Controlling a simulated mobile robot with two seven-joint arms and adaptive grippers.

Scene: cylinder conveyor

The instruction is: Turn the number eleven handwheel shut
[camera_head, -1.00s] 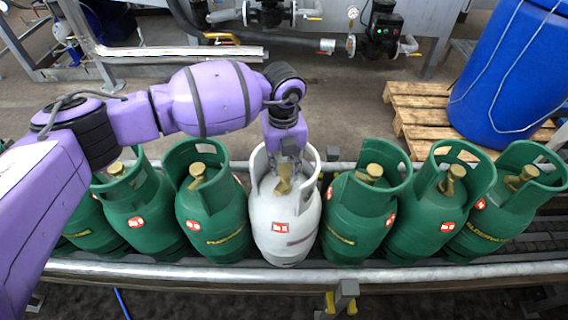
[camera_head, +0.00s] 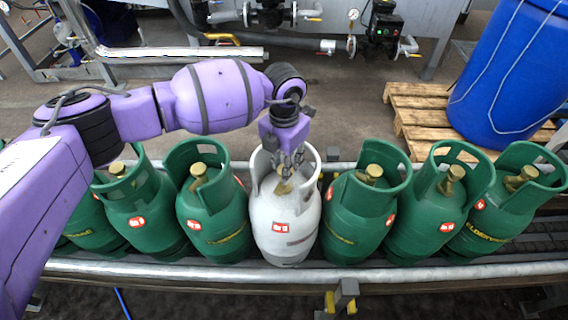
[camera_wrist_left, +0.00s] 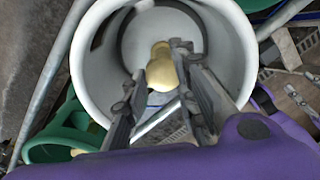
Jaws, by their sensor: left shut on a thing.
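A pale grey cylinder (camera_head: 284,232) with a red-and-white label stands in the row of cylinders, its collar open at the top. A brass valve with its handwheel (camera_head: 284,187) sits inside that collar. My left gripper (camera_head: 288,172) reaches down from above into the collar and is shut on the brass handwheel. In the left wrist view the two dark fingers lie on either side of the brass handwheel (camera_wrist_left: 161,72), inside the pale collar ring (camera_wrist_left: 88,72). The label's number is too small to read surely. My right gripper is not in view.
Green cylinders stand close on both sides, the nearest at left (camera_head: 212,212) and right (camera_head: 352,218), on a roller conveyor with a metal front rail (camera_head: 190,273). A blue drum (camera_head: 510,75) stands on a wooden pallet (camera_head: 420,115) behind. Pipes and valves run along the back.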

